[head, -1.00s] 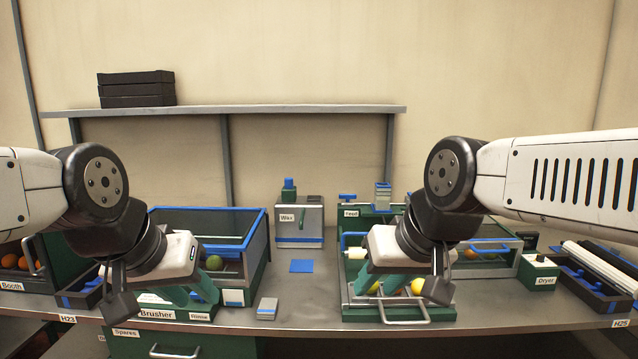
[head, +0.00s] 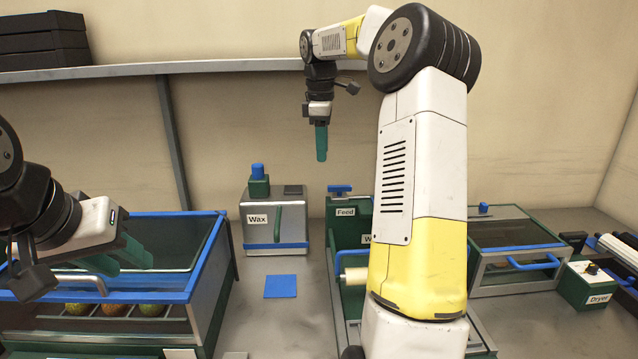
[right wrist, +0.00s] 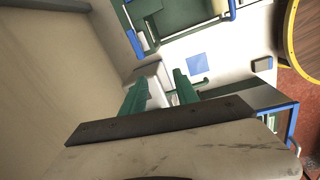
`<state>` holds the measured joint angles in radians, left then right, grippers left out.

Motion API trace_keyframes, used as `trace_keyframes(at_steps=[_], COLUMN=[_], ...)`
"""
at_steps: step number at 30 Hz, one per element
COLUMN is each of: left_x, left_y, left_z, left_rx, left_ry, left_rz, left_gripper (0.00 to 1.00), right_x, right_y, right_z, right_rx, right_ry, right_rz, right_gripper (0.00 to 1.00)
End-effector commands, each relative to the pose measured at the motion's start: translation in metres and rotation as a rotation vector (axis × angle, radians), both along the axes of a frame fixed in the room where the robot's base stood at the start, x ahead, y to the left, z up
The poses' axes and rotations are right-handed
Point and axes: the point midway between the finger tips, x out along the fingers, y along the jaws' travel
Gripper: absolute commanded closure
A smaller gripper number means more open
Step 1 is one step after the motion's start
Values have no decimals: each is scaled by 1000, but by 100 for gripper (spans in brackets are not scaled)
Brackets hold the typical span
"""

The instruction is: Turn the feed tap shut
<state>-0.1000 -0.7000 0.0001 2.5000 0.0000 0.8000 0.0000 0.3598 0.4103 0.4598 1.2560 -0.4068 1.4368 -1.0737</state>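The feed tap (head: 339,189) is a small blue handle on top of the dark green Feed unit (head: 346,226), between the Wax box and my right arm. My right gripper (head: 321,160) points down in the head view, above and slightly left of the tap, not touching it. In the right wrist view its two teal fingers (right wrist: 158,80) stand apart with nothing held between them. My left gripper (head: 128,262) hangs over the blue-framed case at the left, its teal fingers apart and empty.
The Wax box (head: 275,222) stands just left of the Feed unit, with a blue-topped bottle-like fitting (head: 258,180) on it. A blue square (head: 280,286) lies on the bench. My right arm hides much of the Feed machine. The Dryer box (head: 588,284) is at right; a shelf (head: 200,67) runs behind.

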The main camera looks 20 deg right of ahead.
Motion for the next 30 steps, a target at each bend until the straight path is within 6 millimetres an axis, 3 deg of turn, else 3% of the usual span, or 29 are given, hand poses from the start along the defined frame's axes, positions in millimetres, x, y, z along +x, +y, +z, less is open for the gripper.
trace_keyframes(at_steps=[3, 9, 14, 24, 30], left_x=[0, 0, 0, 0, 0], left_y=[0, 0, 0, 0, 0], left_z=[0, 0, 0, 0, 0], left_rx=[0, 0, 0, 0, 0], left_ry=[0, 0, 0, 0, 0], left_rz=[0, 0, 0, 0, 0], left_gripper=[64, 64, 64, 64, 64], right_x=[26, 42, 43, 43, 43], right_y=[-33, -64, -71, -70, -69], right_z=[-25, -48, -62, -114, -128], right_rx=[22, 50, 53, 53, 53], right_ry=[52, 96, 104, 104, 101], right_rz=[73, 142, 154, 153, 153], right_gripper=[64, 64, 64, 64, 64])
